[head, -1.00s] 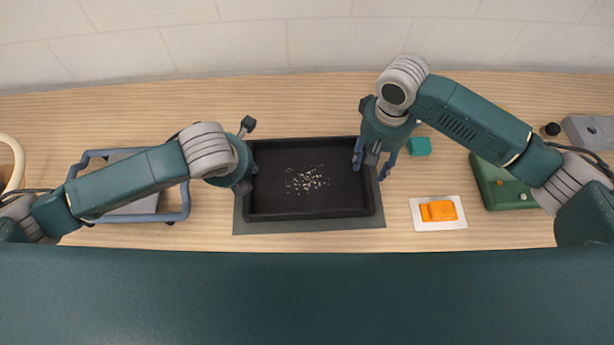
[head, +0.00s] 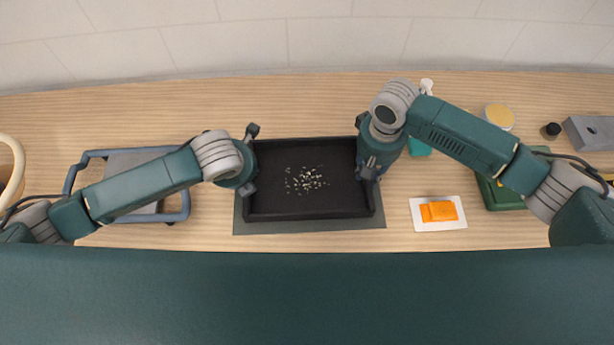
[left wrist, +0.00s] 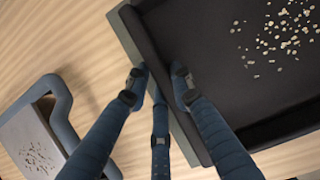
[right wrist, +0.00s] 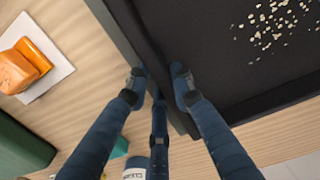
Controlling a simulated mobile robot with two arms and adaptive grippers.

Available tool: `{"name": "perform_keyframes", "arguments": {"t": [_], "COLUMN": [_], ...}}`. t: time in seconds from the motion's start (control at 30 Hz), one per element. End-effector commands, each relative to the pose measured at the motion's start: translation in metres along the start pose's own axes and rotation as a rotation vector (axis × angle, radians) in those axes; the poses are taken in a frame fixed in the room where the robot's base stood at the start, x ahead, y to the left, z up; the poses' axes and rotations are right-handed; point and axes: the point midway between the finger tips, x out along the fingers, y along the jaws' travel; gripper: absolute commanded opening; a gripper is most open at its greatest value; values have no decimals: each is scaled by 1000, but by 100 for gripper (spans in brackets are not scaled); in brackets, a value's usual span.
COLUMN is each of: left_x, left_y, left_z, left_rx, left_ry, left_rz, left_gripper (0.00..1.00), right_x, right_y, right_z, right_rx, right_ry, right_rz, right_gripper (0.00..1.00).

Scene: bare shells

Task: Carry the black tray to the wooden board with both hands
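The black tray (head: 308,214) lies flat on a dark grey mat (head: 310,227), with pale crumbs scattered on its floor. My left gripper (left wrist: 160,78) straddles the tray's left wall, one finger outside and one inside, and looks closed on it. My right gripper (right wrist: 160,78) straddles the right wall the same way and also looks closed on it. In the head view, the left gripper (head: 250,160) and right gripper (head: 366,170) are at opposite ends of the tray, their tips partly hidden. No wooden board can be told apart from the wood-grain tabletop.
A blue-framed grey carrier (head: 184,203) stands left of the tray, under my left arm. A white plate with orange pieces (head: 438,211), a teal box (head: 419,147), a green box (head: 505,200) and a yellow-topped round thing (head: 499,116) are to the right.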

Motion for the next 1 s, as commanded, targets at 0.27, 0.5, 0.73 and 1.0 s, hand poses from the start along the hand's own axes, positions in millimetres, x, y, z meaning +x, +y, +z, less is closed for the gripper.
{"name": "perform_keyframes", "arguments": {"t": [0.27, 0.5, 0.73, 1.0], "left_x": [0, -5, -19, -42], "left_y": [0, 0, 0, 0], "left_z": [0, 4, 10, 19], "left_rx": [-1, -2, -2, -3], "left_ry": [0, -4, -4, -4], "left_rz": [0, -2, -1, -1], "left_gripper": [0, 0, 0, 0], "right_x": [-1, -6, -21, -46], "right_y": [0, 0, 0, 0], "right_z": [0, -1, -1, -1], "right_rx": [0, 0, 1, 1], "right_ry": [0, 3, 3, 2], "right_rz": [0, -1, -1, -1], "right_gripper": [0, 0, 0, 0]}}
